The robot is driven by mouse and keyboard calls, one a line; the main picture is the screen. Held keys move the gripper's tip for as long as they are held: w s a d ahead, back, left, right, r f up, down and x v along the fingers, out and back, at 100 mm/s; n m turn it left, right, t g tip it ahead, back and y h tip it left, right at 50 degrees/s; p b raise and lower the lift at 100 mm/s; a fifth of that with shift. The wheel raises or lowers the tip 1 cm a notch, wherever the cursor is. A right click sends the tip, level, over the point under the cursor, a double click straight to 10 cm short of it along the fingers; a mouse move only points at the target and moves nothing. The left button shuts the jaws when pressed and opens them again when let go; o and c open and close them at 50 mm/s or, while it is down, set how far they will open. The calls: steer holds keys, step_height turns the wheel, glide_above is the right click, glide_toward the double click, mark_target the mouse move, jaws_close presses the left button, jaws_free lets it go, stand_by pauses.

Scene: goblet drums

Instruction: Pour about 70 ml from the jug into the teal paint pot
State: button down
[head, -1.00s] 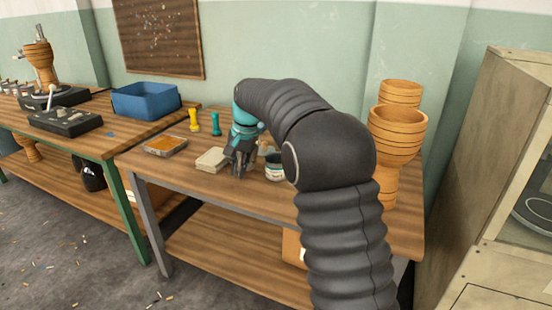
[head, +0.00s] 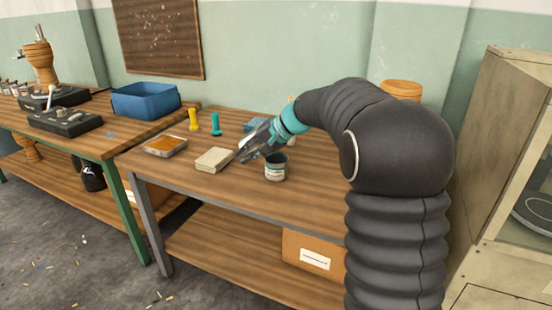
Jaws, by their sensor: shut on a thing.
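The paint pot (head: 275,169) stands upright on the workbench, pale with a label and a dark teal top. My gripper (head: 246,151) is above the bench, up and left of the pot in the head view. It is tilted, with its fingers pointing down and left. It is shut on the jug, but the greyish jug is small and hard to tell apart from the fingers. The level in the jug and the inside of the pot cannot be made out. No stream of liquid is visible.
A pale block (head: 214,160) lies left of the pot, near my gripper. A tray with orange content (head: 166,146), yellow (head: 194,120) and teal (head: 216,124) spool-shaped things stand further left. A blue object (head: 254,125) is partly hidden behind my gripper. The bench front is clear.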

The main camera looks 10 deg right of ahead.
steer(key=shift+f+y, duration=0.25)
steer(key=shift+y, duration=0.05)
steer(key=shift+r+t+y, duration=0.35)
steer(key=shift+t+y, duration=0.15)
steer(key=shift+y, duration=0.1)
steer(key=shift+r+y+b, duration=0.2)
steer(key=shift+y+b, duration=0.1)
steer(key=shift+f+t+y+b, duration=0.35)
steer(key=shift+t+y+b, duration=0.25)
steer(key=shift+b, duration=1.2)
steer(key=shift+d, duration=0.1)
steer(key=shift+r+y+b, duration=0.25)
steer(key=shift+y+b, duration=0.05)
steer(key=shift+b, duration=0.05)
steer(key=shift+d+r+t+y+b, duration=0.25)
steer(key=shift+y+b, duration=0.35)
steer(key=shift+b, duration=1.05)
steer(key=shift+s+f+t+y+b, duration=0.25)
steer(key=shift+y+b, duration=0.45)
steer(key=shift+b, duration=1.95)
steer(key=shift+d+r, duration=0.1)
steer(key=shift+r, duration=0.2)
